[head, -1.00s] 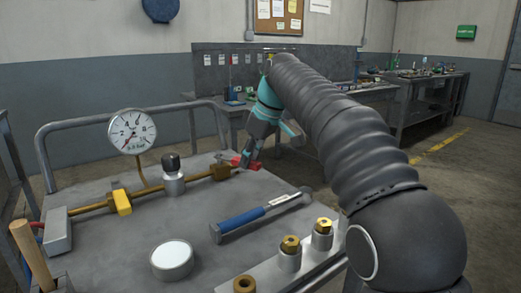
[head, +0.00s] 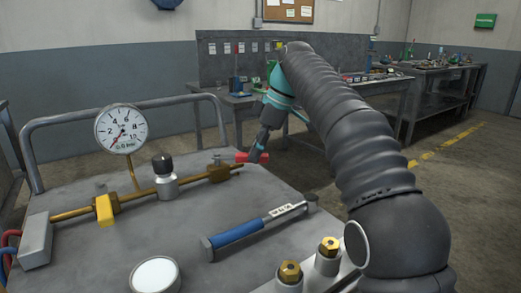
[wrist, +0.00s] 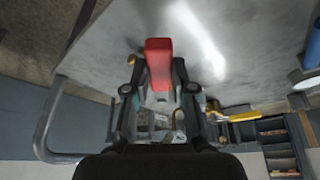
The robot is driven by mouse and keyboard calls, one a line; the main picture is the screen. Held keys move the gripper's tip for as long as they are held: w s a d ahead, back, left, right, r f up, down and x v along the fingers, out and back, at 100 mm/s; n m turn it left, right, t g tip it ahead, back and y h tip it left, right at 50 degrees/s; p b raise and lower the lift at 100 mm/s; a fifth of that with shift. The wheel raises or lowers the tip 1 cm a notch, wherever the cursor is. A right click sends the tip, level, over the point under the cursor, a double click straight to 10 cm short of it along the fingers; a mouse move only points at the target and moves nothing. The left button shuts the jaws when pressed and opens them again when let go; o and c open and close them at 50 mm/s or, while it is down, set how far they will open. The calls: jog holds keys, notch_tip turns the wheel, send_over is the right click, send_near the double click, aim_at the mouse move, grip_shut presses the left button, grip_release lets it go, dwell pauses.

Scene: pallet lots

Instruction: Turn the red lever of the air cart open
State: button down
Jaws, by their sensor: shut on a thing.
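The red lever (head: 252,156) is at the right end of the brass pipe, beside the brass valve body (head: 222,173) on the cart top. My gripper (head: 257,150) reaches down to it from behind, shut on it. In the wrist view the red lever (wrist: 158,60) lies between the two dark fingers of my gripper (wrist: 158,88), its free end sticking out past them. The fingers partly hide the lever's root. The round gauge (head: 121,130) on the pipe shows 0.0 bar.
A tube rail (head: 95,111) runs along the back.

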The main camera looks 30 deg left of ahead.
jog(key=c, duration=1)
grip_release()
jog(key=shift+o, duration=0.2)
jog(key=shift+v, duration=1.55)
jog(key=w+d, duration=0.4)
jog(key=d, duration=0.7)
jog(key=shift+w, duration=0.3)
jog(key=shift+f, duration=0.1)
jog(key=shift+c, duration=0.2)
